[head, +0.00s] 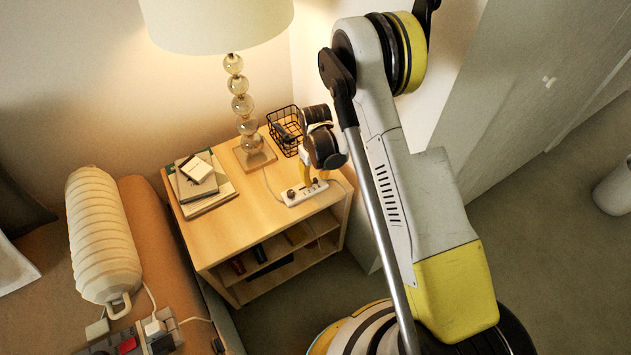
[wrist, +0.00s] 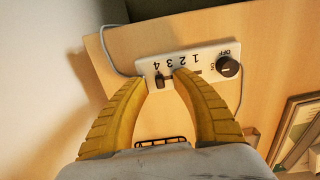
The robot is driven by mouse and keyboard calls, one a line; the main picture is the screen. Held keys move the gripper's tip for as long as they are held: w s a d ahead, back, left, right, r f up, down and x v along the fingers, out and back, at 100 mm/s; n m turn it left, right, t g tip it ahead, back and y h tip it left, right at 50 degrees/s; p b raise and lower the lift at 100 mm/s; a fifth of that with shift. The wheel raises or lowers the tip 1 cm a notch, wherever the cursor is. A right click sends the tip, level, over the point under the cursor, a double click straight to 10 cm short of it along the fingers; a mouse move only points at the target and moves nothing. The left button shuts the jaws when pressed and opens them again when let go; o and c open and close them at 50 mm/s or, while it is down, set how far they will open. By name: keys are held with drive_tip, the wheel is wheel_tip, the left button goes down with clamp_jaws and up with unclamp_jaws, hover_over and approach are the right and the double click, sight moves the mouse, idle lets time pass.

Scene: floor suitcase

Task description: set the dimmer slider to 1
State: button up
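The dimmer panel is a white strip (wrist: 207,61) with upside-down numbers 4, 3, 2, 1 from left to right, and it also shows on the nightstand in the head view (head: 291,199). Its black slider (wrist: 161,81) stands at the 4–3 end of the slot. A round black dial (wrist: 228,67) marked OFF sits at the right end of the panel. My gripper (wrist: 162,80), with yellow fingers, is open over the panel, the slider between its tips. The right finger covers part of the slot near 2. I cannot tell whether either finger touches the slider.
The nightstand (head: 232,226) also holds a lamp (head: 241,105), a black wire basket (head: 283,127) and books (head: 208,198). A cable (wrist: 108,55) runs from the panel's left end.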

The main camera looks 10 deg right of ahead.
drive_tip(key=shift+f, duration=0.2)
clamp_jaws()
